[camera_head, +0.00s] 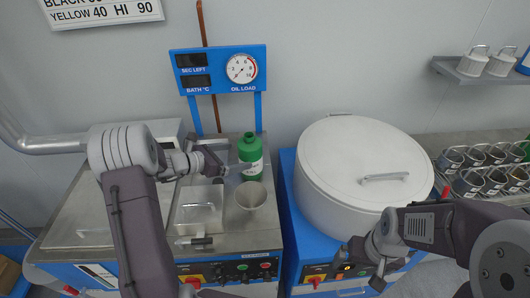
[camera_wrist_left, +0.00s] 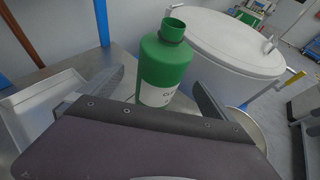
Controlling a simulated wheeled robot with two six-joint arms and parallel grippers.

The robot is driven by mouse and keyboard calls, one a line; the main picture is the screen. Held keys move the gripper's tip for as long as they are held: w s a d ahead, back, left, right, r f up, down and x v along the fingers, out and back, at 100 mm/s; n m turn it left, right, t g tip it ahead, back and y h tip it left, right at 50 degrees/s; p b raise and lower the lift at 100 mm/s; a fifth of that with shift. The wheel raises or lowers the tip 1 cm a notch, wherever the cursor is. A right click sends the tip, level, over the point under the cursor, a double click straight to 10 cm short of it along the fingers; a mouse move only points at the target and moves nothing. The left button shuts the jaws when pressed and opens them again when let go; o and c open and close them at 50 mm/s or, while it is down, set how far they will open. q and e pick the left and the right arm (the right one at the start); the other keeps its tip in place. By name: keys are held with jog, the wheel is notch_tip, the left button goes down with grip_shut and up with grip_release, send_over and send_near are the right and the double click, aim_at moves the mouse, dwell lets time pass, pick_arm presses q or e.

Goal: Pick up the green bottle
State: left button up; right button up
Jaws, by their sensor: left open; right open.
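The green bottle (camera_head: 250,151) stands upright on the steel worktop, with a white label on its front. In the left wrist view the green bottle (camera_wrist_left: 166,62) rises between the two fingers. My left gripper (camera_head: 227,164) is open, its fingertips close to the bottle's left side; in the left wrist view the open gripper (camera_wrist_left: 160,95) has a finger on either side of it. I cannot tell whether either finger touches it. My right gripper (camera_head: 368,264) is open and empty in front of the large white drum.
A steel tray (camera_head: 199,212) lies to the left. The large white lidded drum (camera_head: 330,165) is to the right. A blue gauge panel (camera_head: 219,70) stands behind. A rack of small cups (camera_head: 483,172) is at far right.

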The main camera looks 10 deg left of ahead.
aim_at(248, 154)
pick_arm(q)
jog(key=shift+s+a+r, duration=0.15)
jog(key=shift+s+a, duration=0.25)
jog(key=shift+s, duration=0.1)
jog(key=p+x, duration=0.1)
jog(key=x, duration=0.3)
jog(key=p+x, duration=0.1)
jog(key=x, duration=0.2)
jog(key=shift+w+d+r, duration=0.1)
jog(key=shift+w+d, duration=0.05)
jog(key=shift+d, duration=0.15)
jog(key=shift+w+d+f, duration=0.2)
jog(key=shift+w, duration=0.05)
jog(key=shift+w+d+f, duration=0.1)
jog(key=shift+w+f, duration=0.05)
jog(key=shift+w, duration=0.1)
jog(key=c, duration=2.1)
pick_arm(e)
jog(key=r, duration=0.2)
jog(key=s+a, duration=0.1)
jog(key=shift+r, duration=0.4)
